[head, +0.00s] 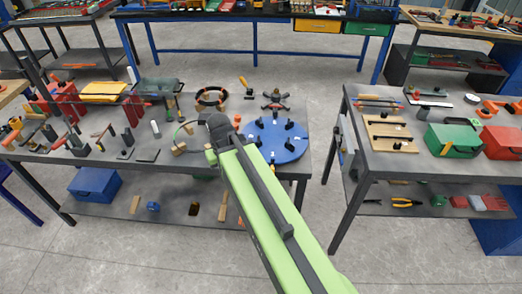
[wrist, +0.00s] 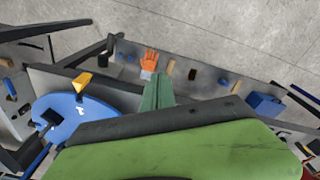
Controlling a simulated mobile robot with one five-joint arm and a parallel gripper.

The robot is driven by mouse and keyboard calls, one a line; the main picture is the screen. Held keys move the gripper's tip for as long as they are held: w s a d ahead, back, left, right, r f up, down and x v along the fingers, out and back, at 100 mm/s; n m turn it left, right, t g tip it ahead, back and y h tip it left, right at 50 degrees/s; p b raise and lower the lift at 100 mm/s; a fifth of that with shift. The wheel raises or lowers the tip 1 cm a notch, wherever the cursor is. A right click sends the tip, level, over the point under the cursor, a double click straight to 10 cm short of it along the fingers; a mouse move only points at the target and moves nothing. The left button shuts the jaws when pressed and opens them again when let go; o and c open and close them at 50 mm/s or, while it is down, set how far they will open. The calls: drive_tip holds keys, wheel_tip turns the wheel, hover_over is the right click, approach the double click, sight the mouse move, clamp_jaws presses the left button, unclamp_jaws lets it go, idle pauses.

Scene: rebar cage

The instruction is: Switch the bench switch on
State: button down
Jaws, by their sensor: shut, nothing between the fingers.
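My gripper (wrist: 157,78) is shut and empty in the wrist view, its narrow green fingers pointing away from the camera. The lower shelf lies behind them there. I cannot pick out the bench switch in either view. A round blue plate (head: 297,146) with dark upright pieces lies on the bench, right of my arm's end. It also shows at the left of the wrist view (wrist: 62,105).
Red and dark tools crowd the bench's left half. A black ring (head: 211,97) stands behind my arm's end. The lower shelf bears a blue box (head: 95,185) and small blocks; an orange glove (wrist: 149,60) shows in the wrist view. Another bench with a green case (head: 452,140) stands right.

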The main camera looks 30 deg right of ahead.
drive_tip(key=s+a+f+b, duration=0.1)
drive_tip(key=a+f+b, duration=0.1)
drive_tip(key=f+b, duration=0.4)
drive_tip(key=s+a+f+b, duration=0.2)
drive_tip(key=f+b, duration=0.5)
drive_tip(key=f, duration=0.3)
drive_tip(key=shift+f+n+g, duration=0.15)
drive_tip(key=shift+n+g, duration=0.15)
drive_tip(key=shift+g, duration=0.1)
drive_tip(key=shift+s, duration=0.1)
